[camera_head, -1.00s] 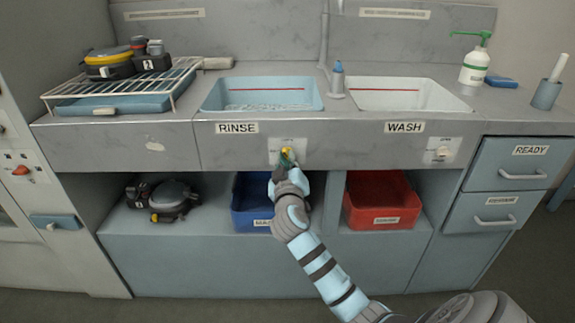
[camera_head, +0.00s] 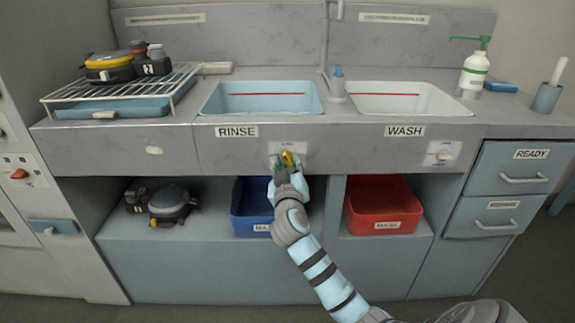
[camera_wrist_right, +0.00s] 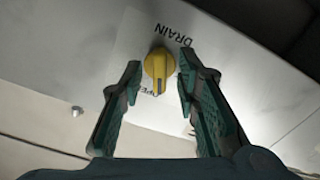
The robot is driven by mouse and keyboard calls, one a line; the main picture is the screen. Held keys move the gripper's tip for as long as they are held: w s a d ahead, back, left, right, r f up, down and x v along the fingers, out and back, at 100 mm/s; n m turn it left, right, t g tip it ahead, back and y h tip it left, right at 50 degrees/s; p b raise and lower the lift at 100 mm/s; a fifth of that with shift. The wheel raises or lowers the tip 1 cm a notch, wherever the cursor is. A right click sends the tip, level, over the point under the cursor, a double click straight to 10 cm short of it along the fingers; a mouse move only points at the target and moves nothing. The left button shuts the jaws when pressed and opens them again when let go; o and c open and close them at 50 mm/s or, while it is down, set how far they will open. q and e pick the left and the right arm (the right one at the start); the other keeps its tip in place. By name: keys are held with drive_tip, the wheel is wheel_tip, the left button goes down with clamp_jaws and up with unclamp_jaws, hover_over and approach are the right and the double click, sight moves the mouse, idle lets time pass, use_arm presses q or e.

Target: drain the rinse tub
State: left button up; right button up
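The blue rinse tub (camera_head: 262,105) sits in the counter at the left of the tap, with a red line on its back wall. No speckled water surface shows in it. The yellow drain knob (camera_head: 288,158) is on the plate below it. In the right wrist view the knob (camera_wrist_right: 158,68) is under the word DRAIN, its narrow end toward a partly hidden label that looks like OPEN. My right gripper (camera_wrist_right: 160,72) is open, with one finger on each side of the knob and small gaps showing. It also shows in the head view (camera_head: 287,168). My left gripper is out of view.
The white wash tub (camera_head: 410,99) is to the right, with its own knob (camera_head: 444,153). A wire rack (camera_head: 120,88) with breathing gear stands at left. Blue (camera_head: 250,222) and red (camera_head: 383,210) bins and another set (camera_head: 168,203) are on the shelf below.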

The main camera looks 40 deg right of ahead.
drive_tip(key=v, duration=1.2)
